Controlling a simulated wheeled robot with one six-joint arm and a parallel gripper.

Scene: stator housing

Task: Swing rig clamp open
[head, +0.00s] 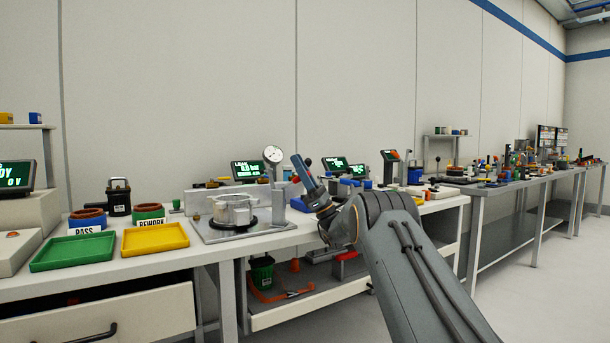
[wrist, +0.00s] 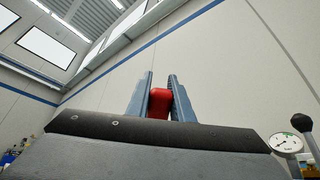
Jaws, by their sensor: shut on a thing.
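The test rig stands on the near bench, with a grey base plate (head: 268,233) and a silver round housing (head: 232,210) on a black ring. A dial gauge (head: 272,154) rises on a post at its right, and also shows in the wrist view (wrist: 286,142). My gripper (head: 302,168) is right of the gauge, tilted upward, its blue fingers raised above the bench. In the wrist view, the fingers (wrist: 160,98) are shut on a red grip (wrist: 159,103), which appears to be the clamp's handle. The rest of the clamp is hidden, so its angle is unclear.
A green tray (head: 72,254) and a yellow tray (head: 155,238) lie at the bench's left. Displays and small parts line the back. A black ball knob (wrist: 302,122) is beside the gauge in the wrist view. Open air surrounds my raised gripper.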

